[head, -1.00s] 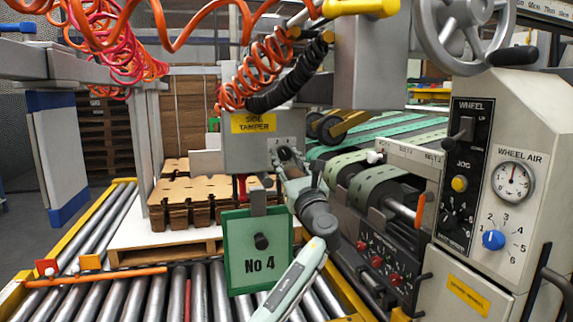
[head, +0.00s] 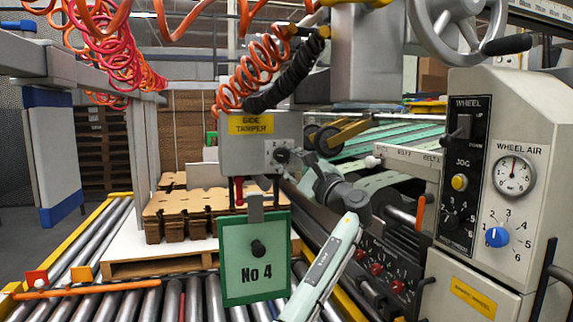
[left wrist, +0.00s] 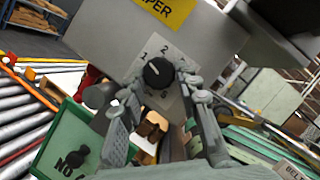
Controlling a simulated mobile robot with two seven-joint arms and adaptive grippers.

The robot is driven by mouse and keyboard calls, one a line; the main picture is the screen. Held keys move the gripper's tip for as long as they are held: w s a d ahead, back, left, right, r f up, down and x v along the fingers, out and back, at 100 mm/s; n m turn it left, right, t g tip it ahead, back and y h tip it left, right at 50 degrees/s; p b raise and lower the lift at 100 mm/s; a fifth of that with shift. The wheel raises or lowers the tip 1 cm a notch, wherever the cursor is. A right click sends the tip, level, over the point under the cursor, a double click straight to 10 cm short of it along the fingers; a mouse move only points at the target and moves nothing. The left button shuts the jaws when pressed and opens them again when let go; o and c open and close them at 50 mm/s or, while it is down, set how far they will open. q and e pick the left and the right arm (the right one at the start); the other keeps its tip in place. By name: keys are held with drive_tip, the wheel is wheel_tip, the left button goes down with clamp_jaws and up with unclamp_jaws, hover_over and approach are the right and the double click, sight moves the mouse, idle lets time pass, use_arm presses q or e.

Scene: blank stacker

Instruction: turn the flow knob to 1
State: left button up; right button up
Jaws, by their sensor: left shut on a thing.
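The side tamper box (head: 235,155) carries a small black knob (head: 282,156) on a numbered plate. In the left wrist view the same black knob (left wrist: 158,72) sits between my fingertips, with a light mark on its face towards the upper left, near the 1. My left gripper (head: 292,160) is shut on this knob; it also shows in the left wrist view (left wrist: 157,85). A blue knob (head: 497,237) with numbers around it is on the right-hand panel, under the wheel air gauge (head: 513,175). I see no label reading "flow". My right gripper is out of view.
A green No 4 plate (head: 232,265) hangs below the box, close to my left forearm. A roller conveyor (head: 145,305) runs along the front. Cardboard blanks (head: 190,205) lie on a pallet behind. Orange coiled hoses (head: 240,80) hang above the box.

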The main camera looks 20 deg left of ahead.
use_arm(q)
drive_tip(key=shift+n+g, duration=0.3)
drive_tip(key=shift+n, duration=0.4)
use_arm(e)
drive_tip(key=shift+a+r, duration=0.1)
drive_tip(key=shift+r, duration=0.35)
use_arm(q)
drive_tip(key=o, duration=1.2)
drive_tip(key=shift+c, duration=0.2)
drive_tip(key=shift+d, duration=0.1)
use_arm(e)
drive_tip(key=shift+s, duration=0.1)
use_arm(q)
drive_tip(key=v, duration=1.2)
